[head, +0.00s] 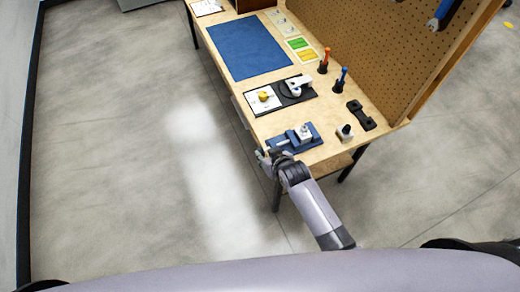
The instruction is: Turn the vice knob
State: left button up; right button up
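The blue vice (283,140) sits on the near end of the wooden workbench (337,138), close to its left edge. A small light grey and dark part (304,131) sits on top of the vice. My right gripper (264,156) is at the vice's lower left end, just off the bench edge. The vice knob cannot be made out; the gripper covers that end. The gripper is too small in view to tell whether it is open or shut, or touching the knob. My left gripper is not in view.
Behind the vice lies a black and white plate with a yellow part (264,97) and a white clamp-like piece (296,85). To the right are a black dumbbell-shaped part (361,115), two upright screwdrivers and a pegboard (375,50). A blue mat (247,47) lies farther back. The floor left is clear.

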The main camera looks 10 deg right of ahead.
aim_at(261, 152)
jog(key=x, duration=0.8)
jog(key=shift+b, duration=0.35)
jog(key=shift+c, duration=0.2)
grip_shut()
